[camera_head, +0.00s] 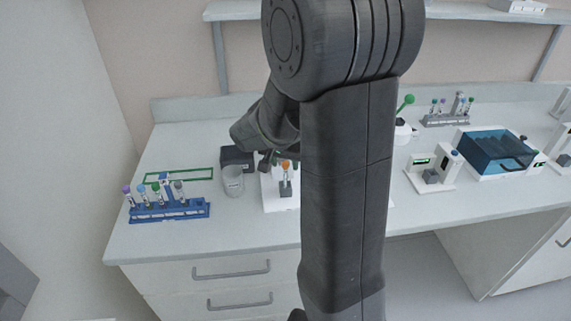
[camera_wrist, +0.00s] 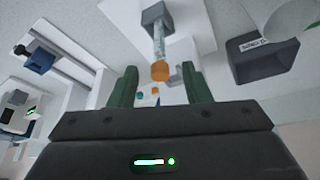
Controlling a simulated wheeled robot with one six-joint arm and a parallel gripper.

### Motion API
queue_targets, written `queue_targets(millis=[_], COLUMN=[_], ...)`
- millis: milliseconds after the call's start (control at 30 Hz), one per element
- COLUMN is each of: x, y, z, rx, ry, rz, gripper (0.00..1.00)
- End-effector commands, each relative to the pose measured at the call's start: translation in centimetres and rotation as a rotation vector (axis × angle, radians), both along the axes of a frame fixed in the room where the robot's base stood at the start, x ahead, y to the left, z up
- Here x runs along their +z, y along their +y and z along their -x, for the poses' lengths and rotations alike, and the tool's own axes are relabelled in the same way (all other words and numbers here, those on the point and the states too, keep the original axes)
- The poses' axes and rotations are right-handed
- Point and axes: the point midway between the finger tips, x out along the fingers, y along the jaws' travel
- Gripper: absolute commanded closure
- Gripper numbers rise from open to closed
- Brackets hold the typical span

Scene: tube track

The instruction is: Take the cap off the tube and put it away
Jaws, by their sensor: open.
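A tube with an orange cap (camera_head: 286,166) stands upright in a small grey holder (camera_head: 286,189) on a white board (camera_head: 270,196). In the wrist view the orange cap (camera_wrist: 160,71) lies between the green fingers of my gripper (camera_wrist: 159,82), near their tips. The clear tube (camera_wrist: 158,42) runs up from the cap to the grey holder (camera_wrist: 154,13). My gripper is open, with a gap on both sides of the cap. In the head view my arm hides most of my gripper.
A dark box (camera_head: 236,158) and a clear beaker (camera_head: 233,181) stand left of the board. A blue rack (camera_head: 170,211) with several capped tubes is at the far left, near a green frame (camera_head: 180,175). White devices and a blue-lidded box (camera_head: 495,153) stand at the right.

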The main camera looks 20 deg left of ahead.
Motion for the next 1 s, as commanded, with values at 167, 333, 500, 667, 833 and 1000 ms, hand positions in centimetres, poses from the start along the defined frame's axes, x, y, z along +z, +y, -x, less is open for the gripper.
queue_targets(millis=[167,333,500,667,833,1000], x=[0.0,0.0,0.0,0.0,1.0,4.2], y=[0.0,0.0,0.0,0.0,0.1,0.1], z=[0.0,0.0,0.0,0.0,-0.1,-0.1], rx=[0.0,0.0,0.0,0.0,-0.001,-0.001], ry=[0.0,0.0,0.0,0.0,-0.004,-0.005], rz=[0.0,0.0,0.0,0.0,-0.002,-0.006], gripper=[0.56,0.86,0.92,0.92,0.92,0.92])
